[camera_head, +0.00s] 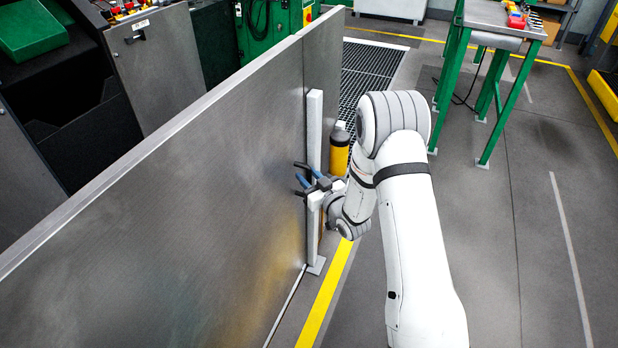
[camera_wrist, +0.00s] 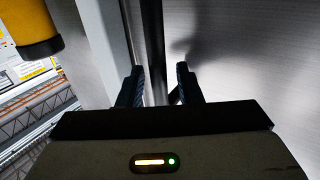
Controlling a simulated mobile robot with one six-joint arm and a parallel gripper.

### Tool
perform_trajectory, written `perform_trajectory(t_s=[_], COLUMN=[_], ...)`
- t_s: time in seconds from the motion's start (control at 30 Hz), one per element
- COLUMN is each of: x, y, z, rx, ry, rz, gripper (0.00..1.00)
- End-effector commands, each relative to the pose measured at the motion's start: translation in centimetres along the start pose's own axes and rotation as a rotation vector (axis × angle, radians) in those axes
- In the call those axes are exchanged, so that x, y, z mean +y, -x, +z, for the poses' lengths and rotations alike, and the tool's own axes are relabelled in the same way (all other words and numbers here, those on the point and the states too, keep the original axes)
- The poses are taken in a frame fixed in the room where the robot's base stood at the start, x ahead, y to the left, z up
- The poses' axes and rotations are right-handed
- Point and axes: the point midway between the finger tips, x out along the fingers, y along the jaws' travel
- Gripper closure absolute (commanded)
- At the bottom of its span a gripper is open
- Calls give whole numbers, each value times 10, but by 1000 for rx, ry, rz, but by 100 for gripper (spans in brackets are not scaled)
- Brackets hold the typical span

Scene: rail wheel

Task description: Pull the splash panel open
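The splash panel (camera_head: 170,190) is a tall grey metal sheet that runs from the lower left to the upper middle in the head view. Its brushed face also fills the right of the wrist view (camera_wrist: 255,60). A dark upright bar (camera_wrist: 155,45), which looks like a handle, stands close to the panel face. My gripper (camera_head: 307,177) is at the panel's right part, beside a pale upright post. In the wrist view, its two dark blue fingers (camera_wrist: 158,86) are apart, one on each side of the bar. A gap shows right of the bar. Fingertip contact is unclear.
The pale post (camera_head: 314,125) stands close to my gripper, with a yellow cylinder (camera_head: 340,155) behind it. A green-legged table (camera_head: 490,25) stands at the back right. Machine parts lie behind the panel. The grey floor (camera_head: 520,230) on the right is clear.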

Motion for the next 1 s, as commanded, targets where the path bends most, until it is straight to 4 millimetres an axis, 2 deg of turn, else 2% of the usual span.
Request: perform_trajectory(t_s=[0.13,0.5,1.0], x=[0,-1,1], y=[0,0,0], z=[0,0,0], rx=[0,0,0], ry=[0,0,0], rz=[0,-1,0], gripper=[69,99,100])
